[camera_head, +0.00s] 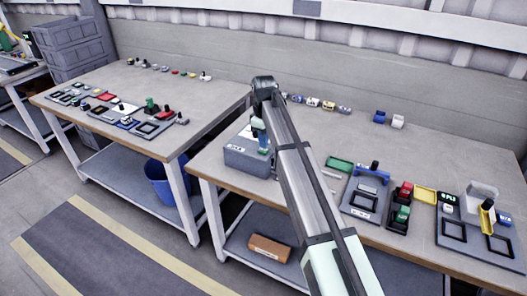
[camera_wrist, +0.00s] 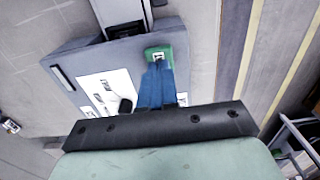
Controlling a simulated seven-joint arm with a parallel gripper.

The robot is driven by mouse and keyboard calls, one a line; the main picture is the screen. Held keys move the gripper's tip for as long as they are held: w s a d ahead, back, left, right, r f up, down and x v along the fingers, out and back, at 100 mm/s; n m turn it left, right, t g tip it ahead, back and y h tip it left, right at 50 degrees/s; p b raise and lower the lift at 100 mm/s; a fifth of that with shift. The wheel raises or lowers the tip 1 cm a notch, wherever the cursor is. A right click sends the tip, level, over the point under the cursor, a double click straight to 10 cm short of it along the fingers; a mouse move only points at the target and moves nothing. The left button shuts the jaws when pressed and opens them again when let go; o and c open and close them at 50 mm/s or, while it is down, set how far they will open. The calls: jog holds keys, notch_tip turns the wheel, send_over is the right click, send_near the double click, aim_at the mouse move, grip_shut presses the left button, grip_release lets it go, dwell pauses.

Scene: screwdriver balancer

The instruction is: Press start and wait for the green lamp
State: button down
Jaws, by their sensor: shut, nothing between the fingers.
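A grey box (camera_head: 246,160) stands near the left front corner of the right-hand table. It also shows in the wrist view (camera_wrist: 95,48), with white labels (camera_wrist: 92,84) and a green button-like part (camera_wrist: 160,50) bearing a small white mark. My gripper (camera_head: 264,148) is over this box, its blue fingers pointing down. In the wrist view my gripper (camera_wrist: 157,68) is shut and empty, its fingertips at the green part. They overlap it in the picture; I cannot tell whether they press it. I see no lit green lamp.
A dark part (camera_wrist: 127,104) stands beside the labels. Right of my arm are a green tray (camera_head: 340,163), a blue-handled fixture (camera_head: 368,188) and a yellow tray (camera_head: 425,193). Small parts line the back edge. Another table (camera_head: 140,85) stands left, across a gap.

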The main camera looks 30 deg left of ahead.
jog(key=shift+f, duration=0.8)
dwell(0.5)
dwell(0.4)
jog(key=shift+r, duration=3.5)
jog(key=shift+r, duration=3)
